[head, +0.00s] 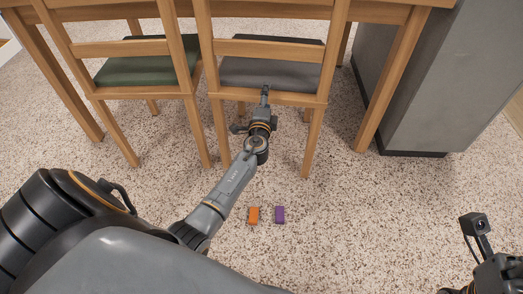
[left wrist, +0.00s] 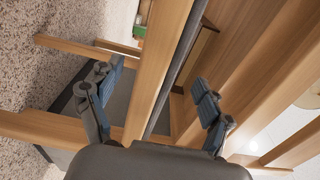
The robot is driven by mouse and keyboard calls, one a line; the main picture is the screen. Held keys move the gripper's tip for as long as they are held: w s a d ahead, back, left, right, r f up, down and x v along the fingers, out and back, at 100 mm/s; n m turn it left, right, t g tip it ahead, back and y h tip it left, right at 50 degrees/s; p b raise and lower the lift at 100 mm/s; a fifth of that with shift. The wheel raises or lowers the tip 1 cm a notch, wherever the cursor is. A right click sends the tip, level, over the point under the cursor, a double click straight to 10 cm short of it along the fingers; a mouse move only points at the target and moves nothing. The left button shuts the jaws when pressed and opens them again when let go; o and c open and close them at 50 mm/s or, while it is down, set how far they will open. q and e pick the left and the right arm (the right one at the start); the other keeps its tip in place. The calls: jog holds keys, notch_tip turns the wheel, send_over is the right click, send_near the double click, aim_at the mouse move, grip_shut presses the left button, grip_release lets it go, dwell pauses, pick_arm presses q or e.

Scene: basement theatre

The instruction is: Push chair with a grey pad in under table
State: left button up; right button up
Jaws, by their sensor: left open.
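The wooden chair (head: 266,49) with a grey pad (head: 270,75) stands at the table (head: 392,85), its back towards me and its seat partly under the tabletop. My left gripper (head: 262,115) is at the rear edge of this chair's seat, low between the back posts. In the left wrist view, the left gripper (left wrist: 155,92) is open, with one finger on each side of a wooden rail (left wrist: 160,75) and a dark pad edge; I cannot tell whether they touch. My right gripper (head: 495,272) is partly in view at the lower right, its fingers unclear.
A chair with a green pad (head: 148,71) stands close on the left. A grey cabinet (head: 425,85) is right of the table leg. An orange block (head: 253,215) and a purple block (head: 280,214) lie on the speckled floor behind the chair. Floor at the right is clear.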

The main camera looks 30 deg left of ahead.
pick_arm(q)
jog(key=v, duration=0.9)
jog(key=shift+p, duration=0.3)
